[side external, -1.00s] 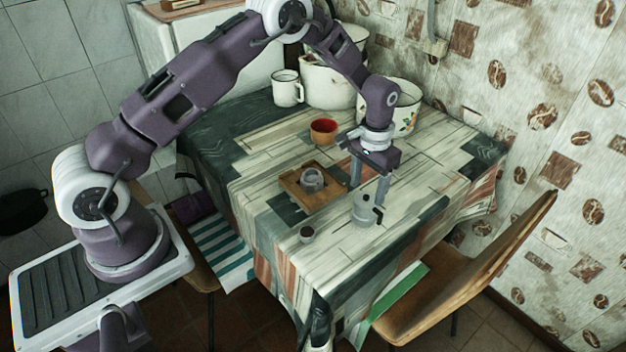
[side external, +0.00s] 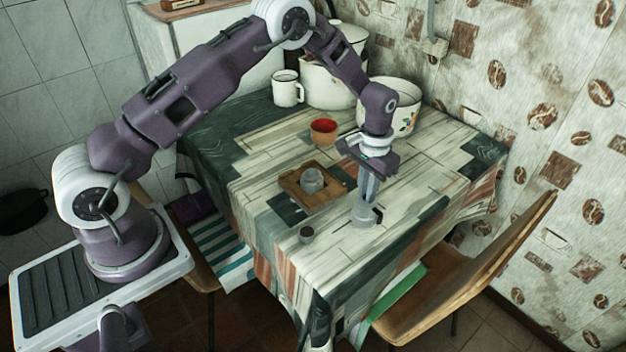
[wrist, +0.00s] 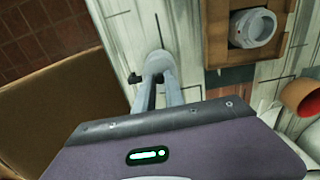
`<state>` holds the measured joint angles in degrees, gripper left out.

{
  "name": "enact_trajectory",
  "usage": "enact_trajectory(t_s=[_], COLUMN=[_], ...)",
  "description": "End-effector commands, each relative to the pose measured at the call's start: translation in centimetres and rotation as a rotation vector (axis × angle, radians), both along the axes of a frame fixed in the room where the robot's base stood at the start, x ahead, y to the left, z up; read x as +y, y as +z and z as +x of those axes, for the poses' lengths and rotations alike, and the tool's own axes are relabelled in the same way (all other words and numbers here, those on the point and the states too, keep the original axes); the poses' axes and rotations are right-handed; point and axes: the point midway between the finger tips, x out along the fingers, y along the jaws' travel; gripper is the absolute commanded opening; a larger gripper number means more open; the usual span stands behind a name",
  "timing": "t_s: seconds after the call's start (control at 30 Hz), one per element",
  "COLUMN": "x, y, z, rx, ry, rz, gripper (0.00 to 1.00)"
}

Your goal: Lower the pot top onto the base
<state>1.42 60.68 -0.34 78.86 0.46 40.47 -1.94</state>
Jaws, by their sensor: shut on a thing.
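The pot top (side external: 362,217) is grey with a dark handle and stands upright at the table's near right. My gripper (side external: 367,196) points down from above, with its fingers closed on the pot top's upper part. In the wrist view the pot top (wrist: 159,63) shows between my fingertips (wrist: 163,78), partly hidden by them. The base (side external: 312,181) is a round grey metal piece sitting in a wooden tray (side external: 292,188), to the left of my gripper. The base also shows in the wrist view (wrist: 258,27), open end up.
A small dark-topped cup (side external: 306,235) stands at the near table edge. A red-lined bowl (side external: 324,131) is behind the tray. A white mug (side external: 287,90) and large enamel pots (side external: 333,82) stand at the back. A chair (side external: 470,285) is at the right.

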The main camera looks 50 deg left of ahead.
Motion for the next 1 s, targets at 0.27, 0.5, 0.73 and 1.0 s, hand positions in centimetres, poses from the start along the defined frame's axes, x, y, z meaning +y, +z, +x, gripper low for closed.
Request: enact_trajectory(t_s=[0.27, 0.5, 0.73, 1.0], x=[0.0, 0.0, 0.0, 0.0], y=[0.6, 2.1, 3.6, 4.6], z=[0.1, 0.1, 0.1, 0.0], rx=[-0.003, -0.003, -0.003, 0.0], ry=[0.0, 0.0, 0.0, 0.0], rz=[0.0, 0.0, 0.0, 0.0], gripper=[0.0, 0.0, 0.0, 0.0])
